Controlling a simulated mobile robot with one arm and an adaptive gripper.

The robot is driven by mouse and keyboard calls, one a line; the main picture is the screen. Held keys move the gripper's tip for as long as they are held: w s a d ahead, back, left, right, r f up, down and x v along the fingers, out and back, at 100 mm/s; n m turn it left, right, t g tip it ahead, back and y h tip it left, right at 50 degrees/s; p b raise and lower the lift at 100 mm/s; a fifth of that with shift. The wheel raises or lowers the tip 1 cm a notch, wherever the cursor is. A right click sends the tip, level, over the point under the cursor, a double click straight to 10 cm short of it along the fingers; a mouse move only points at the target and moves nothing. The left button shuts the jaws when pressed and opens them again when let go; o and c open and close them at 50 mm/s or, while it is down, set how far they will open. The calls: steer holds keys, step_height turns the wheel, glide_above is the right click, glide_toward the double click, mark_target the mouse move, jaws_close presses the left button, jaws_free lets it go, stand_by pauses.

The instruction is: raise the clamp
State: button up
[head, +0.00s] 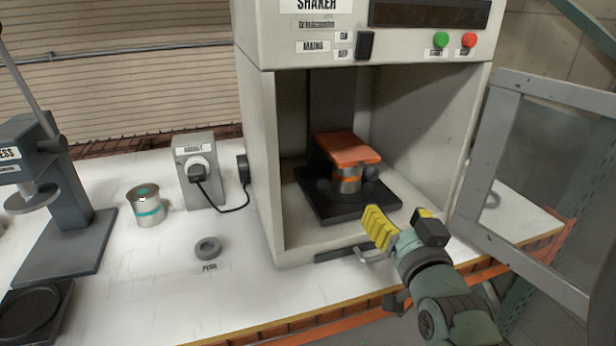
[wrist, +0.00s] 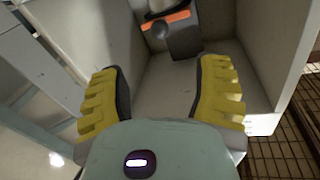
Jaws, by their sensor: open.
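The clamp is an orange plate (head: 347,148) inside the open shaker chamber. It lies over the top of a metal can (head: 347,181), apparently touching it. A dark round knob (head: 370,172) is at the right of the can. In the wrist view the orange plate (wrist: 178,19) is at the top, with the dark knob (wrist: 159,30) by it. My gripper (head: 381,228) has yellow fingers and is at the chamber's front opening, short of the clamp and lower in the picture. In the wrist view my gripper (wrist: 160,95) is open, with nothing between its fingers.
The shaker's side wall (head: 259,150) bounds the chamber at left. Its door (head: 490,150) stands open at right. A black base (head: 330,208) lies under the can. Another can (head: 146,207), a socket box (head: 199,170) and a grey ring (head: 208,249) are on the bench at left.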

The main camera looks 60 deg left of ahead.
mark_target(371, 174)
steer(key=shift+p+x, duration=2.45)
steer(key=shift+x, duration=5.4)
steer(key=shift+c, duration=0.3)
steer(key=shift+r, duration=0.1)
jaws_close()
